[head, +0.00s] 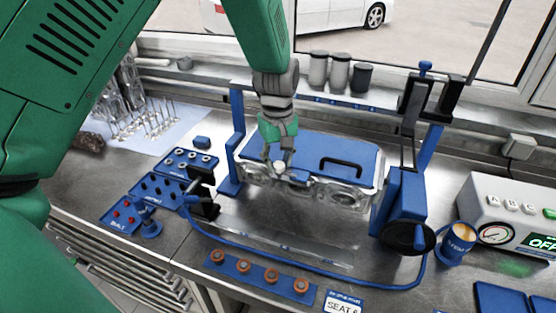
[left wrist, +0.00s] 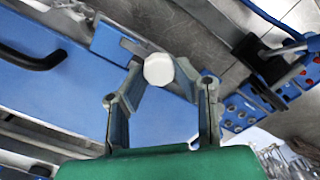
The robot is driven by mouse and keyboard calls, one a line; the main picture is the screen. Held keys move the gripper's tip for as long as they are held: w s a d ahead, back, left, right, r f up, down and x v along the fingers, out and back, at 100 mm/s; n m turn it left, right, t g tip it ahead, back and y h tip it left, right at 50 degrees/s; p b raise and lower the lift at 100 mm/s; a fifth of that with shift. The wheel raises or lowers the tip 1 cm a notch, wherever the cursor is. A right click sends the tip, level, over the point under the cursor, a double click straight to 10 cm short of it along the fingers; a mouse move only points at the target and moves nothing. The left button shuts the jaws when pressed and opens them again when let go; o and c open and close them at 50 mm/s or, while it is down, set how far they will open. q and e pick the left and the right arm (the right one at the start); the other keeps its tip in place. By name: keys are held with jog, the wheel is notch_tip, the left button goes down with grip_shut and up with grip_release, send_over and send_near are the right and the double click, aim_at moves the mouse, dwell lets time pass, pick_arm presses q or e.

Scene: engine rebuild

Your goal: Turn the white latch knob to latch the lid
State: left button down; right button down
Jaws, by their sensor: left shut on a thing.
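The white latch knob (left wrist: 158,69) sits between the two fingertips of my left gripper (left wrist: 159,78) in the left wrist view. The fingers are shut on it from both sides. In the head view my left gripper (head: 281,170) reaches down to the front edge of the blue lid (head: 310,148), left of its black handle (head: 341,167), and largely hides the knob. The lid lies flat on the metal engine part (head: 345,197) and also shows in the left wrist view (left wrist: 50,85). My right gripper is not in view.
A blue frame with a black hand wheel (head: 408,237) stands right of the lid. Blue parts trays (head: 157,188) lie at the left, and a strip of copper-coloured pieces (head: 261,276) in front. A control box (head: 500,205) and blue cup (head: 457,243) are at the right.

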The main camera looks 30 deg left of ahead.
aim_at(281, 163)
pick_arm(q)
jog(key=shift+w+d, duration=0.1)
dwell(0.3)
jog(key=c, duration=1.3)
grip_release()
jog(key=shift+o, duration=0.2)
jog(key=shift+w+d, duration=0.1)
jog(key=shift+d, duration=0.05)
jog(key=shift+r, duration=0.2)
notch_tip(281, 163, up, 12)
jog(key=shift+f, duration=0.2)
